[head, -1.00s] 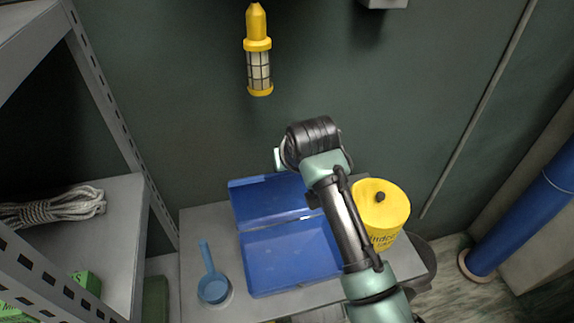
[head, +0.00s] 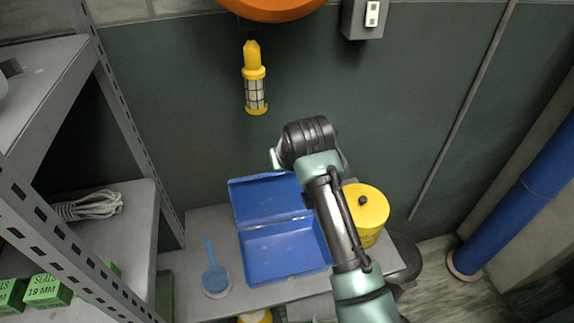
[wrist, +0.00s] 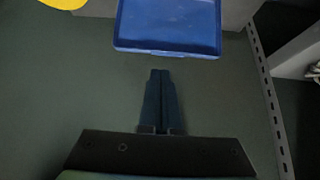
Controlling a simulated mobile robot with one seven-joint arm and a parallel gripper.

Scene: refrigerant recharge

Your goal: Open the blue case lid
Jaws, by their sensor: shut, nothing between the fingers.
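The blue case (head: 284,250) lies on the grey table with its lid (head: 268,198) swung up and back towards the wall, so its inside shows. The inside looks empty where I can see it; my arm covers part of its right side. In the wrist view a blue part of the case, probably the lid (wrist: 168,30), shows at the top, beyond my fingertips. My gripper (wrist: 161,72) is shut and empty, and a gap shows between it and the blue edge.
A yellow canister (head: 366,212) stands right of the case on the table (head: 205,232). A metal shelf (head: 125,215) with rope (head: 90,205) and green boxes (head: 45,290) stands at the left. A yellow lamp (head: 255,88) hangs on the wall.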

